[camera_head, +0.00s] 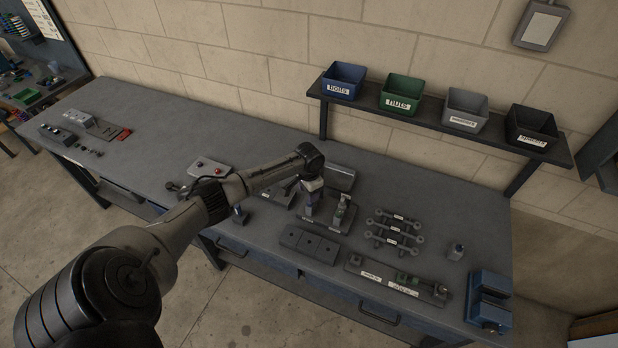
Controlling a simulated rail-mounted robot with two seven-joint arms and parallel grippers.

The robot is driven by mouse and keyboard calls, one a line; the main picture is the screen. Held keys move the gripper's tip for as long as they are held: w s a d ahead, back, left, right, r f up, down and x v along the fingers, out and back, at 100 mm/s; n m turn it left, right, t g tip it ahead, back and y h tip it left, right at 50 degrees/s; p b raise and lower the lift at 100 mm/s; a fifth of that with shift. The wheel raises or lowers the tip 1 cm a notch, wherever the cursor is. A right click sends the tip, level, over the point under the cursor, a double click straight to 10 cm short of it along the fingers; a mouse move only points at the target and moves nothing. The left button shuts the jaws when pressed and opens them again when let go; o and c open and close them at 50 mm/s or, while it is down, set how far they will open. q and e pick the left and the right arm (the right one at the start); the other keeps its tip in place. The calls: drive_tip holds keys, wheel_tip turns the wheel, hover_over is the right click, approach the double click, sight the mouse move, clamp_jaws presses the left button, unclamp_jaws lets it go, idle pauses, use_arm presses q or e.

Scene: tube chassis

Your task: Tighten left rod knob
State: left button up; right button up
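My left arm reaches in from the lower left, and its wrist is bent down over a small fixture at mid-bench. My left gripper (312,196) points down at the left upright of this fixture. Its fingers are small and partly merge with the dark part below, so I cannot tell whether they are open or shut. The left rod knob cannot be made out clearly; the gripper and wrist cover that spot. My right gripper is not in view.
Several labelled rods (394,231) lie to the right. A grey block (310,244) and a labelled plate (385,277) lie in front. A blue vise (488,300) stands at the right end. Bins, including a blue one (343,80), sit on the shelf behind. The rear bench is mostly clear.

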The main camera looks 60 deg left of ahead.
use_arm(q)
wheel_tip(320, 180, up, 8)
idle(0.4)
drive_tip(key=s+d+f+m, duration=0.1)
drive_tip(key=s+d+f, duration=0.25)
drive_tip(key=d, duration=0.35)
drive_tip(key=s+d+f+m, duration=0.1)
drive_tip(key=s+d+f, duration=0.25)
drive_tip(key=d, duration=0.35)
drive_tip(key=s+d+f+m, duration=0.2)
drive_tip(key=s+d+f, duration=0.15)
drive_tip(key=d, duration=0.35)
drive_tip(key=s+d+r+n+t, duration=0.1)
drive_tip(key=s+d+r, duration=0.2)
drive_tip(key=s+d, duration=0.3)
drive_tip(key=s+d+r+t, duration=0.2)
drive_tip(key=s+d, duration=0.4)
drive_tip(key=s, duration=0.3)
drive_tip(key=shift+s+d+r+n+t, duration=0.3)
drive_tip(key=shift+s+d+r+n, duration=0.1)
drive_tip(key=shift+r, duration=0.45)
drive_tip(key=shift+w, duration=0.1)
